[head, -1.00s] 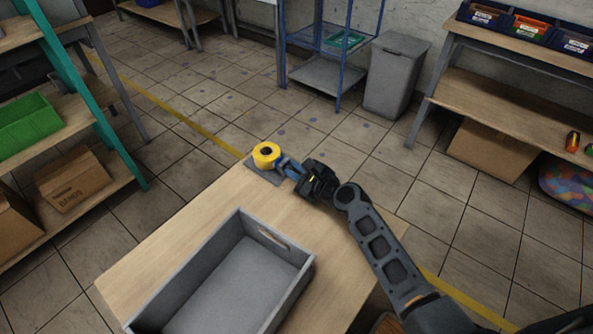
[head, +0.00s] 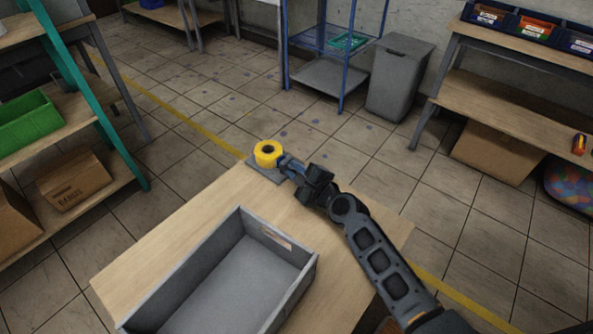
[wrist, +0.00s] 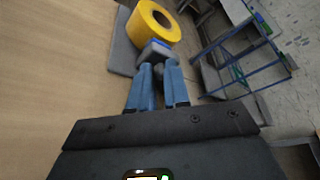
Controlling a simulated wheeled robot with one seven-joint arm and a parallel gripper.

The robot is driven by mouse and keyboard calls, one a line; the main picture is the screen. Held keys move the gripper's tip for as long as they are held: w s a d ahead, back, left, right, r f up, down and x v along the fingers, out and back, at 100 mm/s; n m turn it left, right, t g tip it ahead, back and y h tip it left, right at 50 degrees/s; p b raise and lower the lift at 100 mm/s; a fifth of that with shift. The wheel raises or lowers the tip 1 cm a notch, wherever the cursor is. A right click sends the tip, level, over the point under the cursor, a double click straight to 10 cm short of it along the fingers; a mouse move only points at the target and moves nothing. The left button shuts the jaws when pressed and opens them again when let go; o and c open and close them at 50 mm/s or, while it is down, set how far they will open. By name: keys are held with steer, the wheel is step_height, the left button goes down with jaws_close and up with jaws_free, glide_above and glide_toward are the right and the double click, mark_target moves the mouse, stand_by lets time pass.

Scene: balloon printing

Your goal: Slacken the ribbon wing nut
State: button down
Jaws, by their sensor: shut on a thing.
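A yellow ribbon roll (head: 258,155) sits on a grey base plate (head: 257,171) at the far corner of the wooden table. It also shows at the top of the wrist view (wrist: 143,28), with a grey-and-blue block (wrist: 156,49) just in front of it. My gripper (head: 286,164) reaches in from the right, beside the roll. In the wrist view its two blue fingers (wrist: 158,72) are closed on a small grey part, which I take to be the wing nut (wrist: 159,68). The fingers mostly hide its shape, and I cannot tell how loose it is.
A grey open tray (head: 237,290) stands on the table (head: 205,212), nearer to me. Bare table lies between the tray and the roll. Beyond the far edge are open floor, a blue wire rack (head: 330,70) and a grey bin (head: 400,80). Shelves flank both sides.

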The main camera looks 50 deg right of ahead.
steer(key=shift+w+a+r, duration=0.15)
steer(key=shift+w, duration=0.05)
stand_by(0.7)
steer(key=c, duration=1.4)
jaws_free()
steer(key=shift+o, duration=1.3)
steer(key=shift+s, duration=0.1)
steer(key=v, duration=0.7)
steer(key=shift+s, duration=0.4)
